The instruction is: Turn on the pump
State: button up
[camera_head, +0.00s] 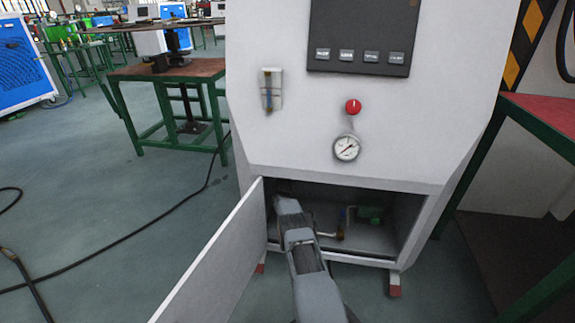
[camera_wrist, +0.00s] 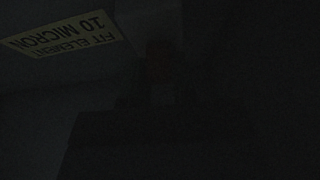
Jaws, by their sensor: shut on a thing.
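The lower compartment (camera_head: 385,240) of the light grey generator cabinet is open, its door (camera_head: 215,262) swung out to the left. My gripper (camera_head: 284,203) reaches into the compartment's left side. It is shut on a part that is too dark to make out. In the wrist view, a pale label (camera_wrist: 62,35) reading "FIT ELEMENT 10 MICRON" shows at the upper left, and a faint reddish shape (camera_wrist: 160,58) sits near the top middle. No pump can be named with certainty.
A green-legged table (camera_head: 165,72) stands behind left, another (camera_head: 535,115) at right. A black cable (camera_head: 110,243) lies on the floor.

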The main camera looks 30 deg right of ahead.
jog(key=shift+c, duration=1.1)
jog(key=shift+r+g+y+p, duration=0.3)
jog(key=shift+r+p, duration=0.35)
jog(key=shift+p, duration=0.5)
jog(key=shift+r+g+y+p, duration=0.2)
jog(key=shift+g+y+p, duration=0.4)
jog(key=shift+p, duration=0.2)
jog(key=shift+f, duration=0.25)
jog(key=o, duration=0.9)
